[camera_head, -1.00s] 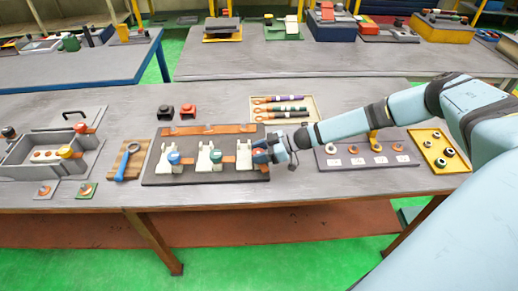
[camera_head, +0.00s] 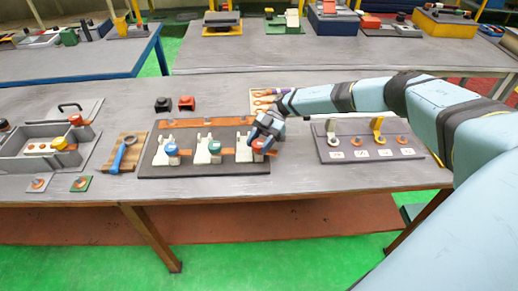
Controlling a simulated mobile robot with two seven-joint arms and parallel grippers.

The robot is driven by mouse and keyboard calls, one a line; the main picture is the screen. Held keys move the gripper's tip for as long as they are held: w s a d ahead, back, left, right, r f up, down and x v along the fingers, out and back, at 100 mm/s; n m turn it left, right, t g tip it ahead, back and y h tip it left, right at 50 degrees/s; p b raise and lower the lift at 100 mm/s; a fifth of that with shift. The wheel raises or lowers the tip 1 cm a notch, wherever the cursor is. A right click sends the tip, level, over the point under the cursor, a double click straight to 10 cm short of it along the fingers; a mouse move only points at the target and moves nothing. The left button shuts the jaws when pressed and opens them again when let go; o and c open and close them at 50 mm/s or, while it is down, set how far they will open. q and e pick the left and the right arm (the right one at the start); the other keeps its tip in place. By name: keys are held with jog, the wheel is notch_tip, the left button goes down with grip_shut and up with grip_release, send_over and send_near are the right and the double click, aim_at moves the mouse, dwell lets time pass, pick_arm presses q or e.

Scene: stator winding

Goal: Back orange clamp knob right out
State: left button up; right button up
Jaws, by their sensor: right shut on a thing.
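A dark board (camera_head: 190,171) on the bench carries several white clamps in a row. The left clamp has a blue knob (camera_head: 171,149), and the middle clamp (camera_head: 205,155) has a teal knob (camera_head: 214,147). The right clamp (camera_head: 243,153) has an orange knob (camera_head: 264,145) at its right side. My right gripper (camera_head: 261,143) is at this orange knob, its fingers pointing down and left, and it is shut on the knob. The fingers hide part of the knob. My left gripper is not in view.
Right of the board stands a grey plate (camera_head: 345,145) with rings and yellow hooks. My right arm partly covers a tray with tools (camera_head: 262,97) behind the board. Black and red blocks (camera_head: 187,103) stand behind.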

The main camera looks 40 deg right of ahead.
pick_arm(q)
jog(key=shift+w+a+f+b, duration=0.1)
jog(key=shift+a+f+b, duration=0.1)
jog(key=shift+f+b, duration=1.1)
pick_arm(e)
jog(key=shift+s+a+f+n+g+h, duration=0.1)
jog(key=shift+f+n+g+h, duration=0.2)
jog(key=shift+n+g, duration=0.4)
jog(key=shift+s+a+f+n+g+h, duration=0.1)
jog(key=shift+n+g+h, duration=0.3)
jog(key=shift+n+g, duration=0.3)
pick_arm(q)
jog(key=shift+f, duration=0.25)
pick_arm(e)
jog(key=shift+r, duration=0.1)
jog(key=o, duration=0.9)
jog(key=shift+d, duration=0.1)
jog(key=shift+w+r, duration=0.1)
jog(key=shift+r, duration=0.05)
